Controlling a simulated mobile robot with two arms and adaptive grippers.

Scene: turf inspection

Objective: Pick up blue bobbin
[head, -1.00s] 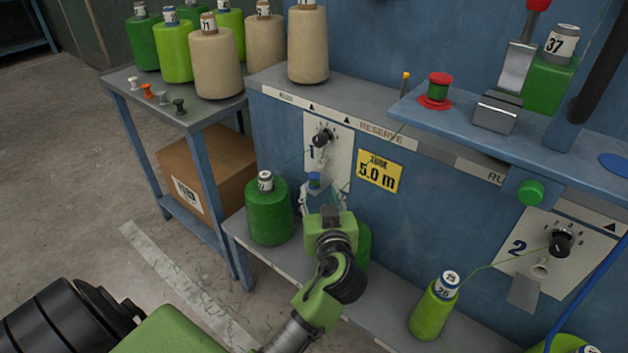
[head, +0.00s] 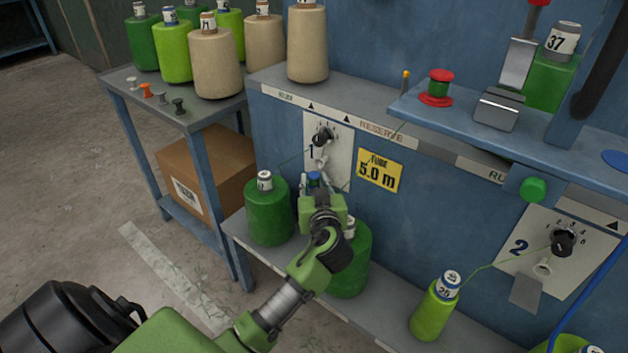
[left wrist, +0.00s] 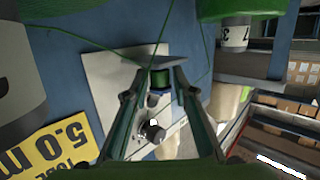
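The blue bobbin (head: 314,177) shows as a small blue top at the first station, below knob 1, in the head view. In the left wrist view the bobbin (left wrist: 160,80) is wound with dark green thread and shows a blue end. My left gripper (head: 314,184) reaches up to it from the front. In the left wrist view, the fingertips of the left gripper (left wrist: 160,74) lie against both sides of the bobbin, with no clear gap. The gripper hides its lower part in the head view. My right gripper is not in view.
Green cones (head: 267,212) (head: 348,265) stand on the lower ledge close beside my left arm. A yellow 5.0 m sign (head: 380,171) is to the right.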

